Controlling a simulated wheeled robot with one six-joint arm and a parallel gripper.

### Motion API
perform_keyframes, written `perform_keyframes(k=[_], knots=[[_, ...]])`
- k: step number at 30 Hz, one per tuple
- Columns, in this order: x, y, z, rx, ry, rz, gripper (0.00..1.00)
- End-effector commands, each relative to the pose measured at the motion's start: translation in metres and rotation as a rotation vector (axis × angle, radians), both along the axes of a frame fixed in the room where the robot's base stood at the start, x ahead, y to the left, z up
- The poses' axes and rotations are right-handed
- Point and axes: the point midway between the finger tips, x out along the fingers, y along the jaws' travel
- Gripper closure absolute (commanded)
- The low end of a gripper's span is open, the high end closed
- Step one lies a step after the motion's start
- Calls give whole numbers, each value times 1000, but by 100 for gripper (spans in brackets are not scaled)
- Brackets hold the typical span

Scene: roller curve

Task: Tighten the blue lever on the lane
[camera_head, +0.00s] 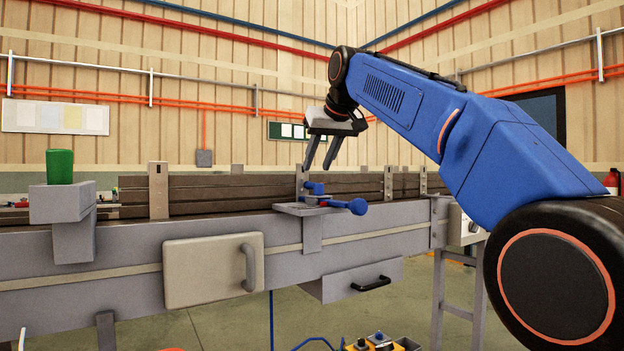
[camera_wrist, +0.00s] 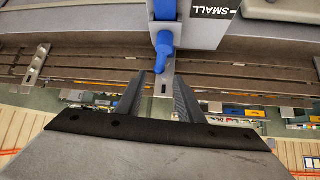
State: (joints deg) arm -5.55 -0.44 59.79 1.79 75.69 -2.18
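A blue lever (camera_head: 345,205) with a round knob sticks out to the right from a small grey bracket on the lane's near side. A smaller blue knob (camera_head: 314,187) sits just above and behind it. In the wrist view a blue handle (camera_wrist: 163,45) with a rounded end lies just beyond the fingers; I cannot tell which of the two blue parts it is. My gripper (camera_head: 317,168) is above the bracket, fingers pointing down, apart and empty. The wrist view (camera_wrist: 162,78) shows a gap between the fingers, with a slotted metal strip behind it.
The long grey conveyor lane (camera_head: 120,255) with dark rails crosses the view. A green cylinder (camera_head: 60,166) stands on a grey block at left. A beige panel with a handle (camera_head: 205,270) and a drawer (camera_head: 345,280) are below. A plate marked SMALL (camera_wrist: 200,25) is beside the blue handle.

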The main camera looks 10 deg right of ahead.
Motion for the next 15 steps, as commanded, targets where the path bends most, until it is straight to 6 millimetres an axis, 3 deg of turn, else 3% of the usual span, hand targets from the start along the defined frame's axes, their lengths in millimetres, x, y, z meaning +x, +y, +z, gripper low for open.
perform_keyframes(k=[6, 15], knots=[[26, 4, -27, 0, 3, 0, 66], [45, 6, -45, 0, 0, 0, 66]])
